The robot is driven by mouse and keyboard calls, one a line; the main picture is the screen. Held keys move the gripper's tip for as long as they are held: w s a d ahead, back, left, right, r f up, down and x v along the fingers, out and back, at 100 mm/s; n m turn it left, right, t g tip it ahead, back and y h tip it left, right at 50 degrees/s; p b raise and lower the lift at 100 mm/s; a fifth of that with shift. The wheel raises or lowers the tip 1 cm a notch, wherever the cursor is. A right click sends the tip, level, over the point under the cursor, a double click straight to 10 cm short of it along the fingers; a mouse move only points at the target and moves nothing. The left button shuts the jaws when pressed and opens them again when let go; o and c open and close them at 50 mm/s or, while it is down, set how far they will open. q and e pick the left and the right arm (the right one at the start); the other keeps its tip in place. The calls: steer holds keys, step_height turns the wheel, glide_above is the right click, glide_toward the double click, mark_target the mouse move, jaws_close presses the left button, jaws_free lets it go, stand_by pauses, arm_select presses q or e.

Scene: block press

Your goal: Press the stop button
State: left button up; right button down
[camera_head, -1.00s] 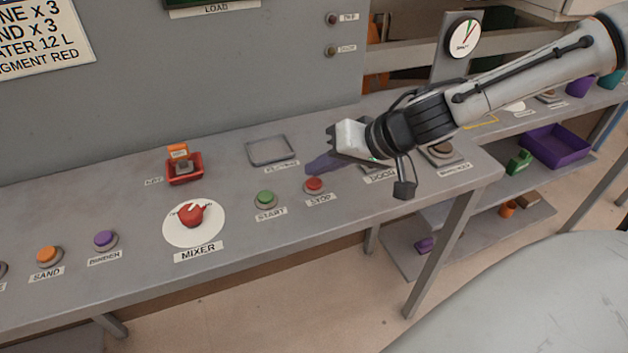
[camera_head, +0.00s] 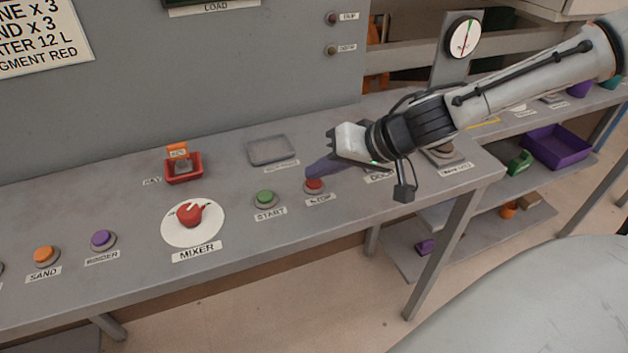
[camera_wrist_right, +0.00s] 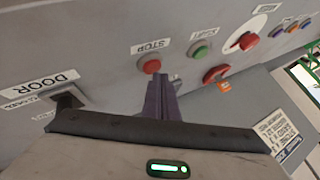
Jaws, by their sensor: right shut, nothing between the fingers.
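The red stop button (camera_head: 314,185) sits on the grey console, above its STOP label, to the right of the green start button (camera_head: 265,198). My right gripper (camera_head: 308,173) is shut and empty, with its purple fingers just behind and above the stop button in the head view. In the right wrist view the stop button (camera_wrist_right: 151,65) shows just beyond the tips of the purple fingers (camera_wrist_right: 160,85). I cannot tell whether the tips touch it. My left gripper is not in view.
The red mixer knob (camera_head: 190,214), orange sand button (camera_head: 46,254) and purple binder button (camera_head: 102,239) lie left along the console. A red key holder (camera_head: 184,170) and a shallow metal tray (camera_head: 270,150) are behind. A purple bin (camera_head: 556,147) is on the right shelf.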

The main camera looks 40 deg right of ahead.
mark_target(320, 184)
steer(key=shift+f+b, duration=0.45)
steer(key=shift+f, duration=0.05)
steer(key=shift+r, duration=0.15)
stand_by(0.5)
steer(key=shift+r+p, duration=0.8)
steer(key=shift+p, duration=0.1)
step_height(320, 184, up, 5)
steer(key=p, duration=0.4)
steer(key=shift+p, duration=0.4)
